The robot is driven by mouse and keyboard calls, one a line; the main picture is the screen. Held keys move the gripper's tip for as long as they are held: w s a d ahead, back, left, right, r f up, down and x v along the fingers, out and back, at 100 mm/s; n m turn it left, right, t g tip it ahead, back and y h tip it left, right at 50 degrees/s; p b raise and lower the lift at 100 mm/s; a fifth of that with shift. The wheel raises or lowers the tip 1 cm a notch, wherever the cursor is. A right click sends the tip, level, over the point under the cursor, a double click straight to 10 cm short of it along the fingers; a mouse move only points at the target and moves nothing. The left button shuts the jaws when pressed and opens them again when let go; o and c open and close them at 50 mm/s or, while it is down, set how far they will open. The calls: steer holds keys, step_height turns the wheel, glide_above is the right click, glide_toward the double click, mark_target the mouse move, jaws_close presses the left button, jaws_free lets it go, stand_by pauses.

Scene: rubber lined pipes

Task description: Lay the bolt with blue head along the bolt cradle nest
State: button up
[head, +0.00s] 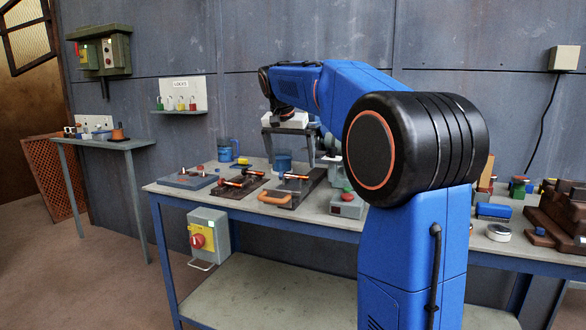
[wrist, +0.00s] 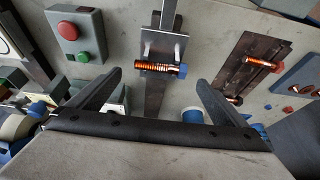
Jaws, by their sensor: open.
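The bolt with blue head (wrist: 160,67) lies crosswise on a narrow grey metal fixture (wrist: 154,98) in the wrist view. Its shank is copper-coloured and threaded, and its blue head points right. In the head view the bolt (head: 294,177) sits on the dark fixture with an orange handle. My gripper (wrist: 159,79) is open and empty, its two dark fingers spread to either side of the bolt and apart from it. A brown board (wrist: 238,78) to the right carries another copper-coloured piece (wrist: 262,63). I cannot tell which fixture is the bolt cradle nest.
A grey box (wrist: 76,35) with red and green buttons stands left of the bolt. A grey-blue block (head: 188,180) with red parts lies at the bench's left end. The table edge (head: 255,221) runs along the front.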

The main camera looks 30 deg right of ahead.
steer(key=v, duration=0.7)
steer(key=s+a+f+n, duration=0.1)
steer(key=s, duration=0.2)
steer(key=s+a+f+n, duration=0.1)
steer(key=s+a+f, duration=0.1)
steer(key=s, duration=0.1)
steer(key=s+a+f, duration=0.1)
steer(key=s, duration=0.1)
steer(key=shift+s+a+f+n+t+y, duration=0.3)
steer(key=shift+s+a+n+y, duration=0.05)
steer(key=shift+s+n+y, duration=0.05)
steer(key=s+a+f+n+y, duration=0.1)
steer(key=s+a+f+n, duration=0.2)
steer(key=s+f, duration=1.1)
steer(key=s+a+f+n+t+y, duration=0.1)
steer(key=s+a+f+n, duration=0.3)
steer(key=s+f, duration=1)
steer(key=a, duration=0.3)
steer(key=shift+n+y, duration=0.3)
steer(key=shift+y, duration=0.1)
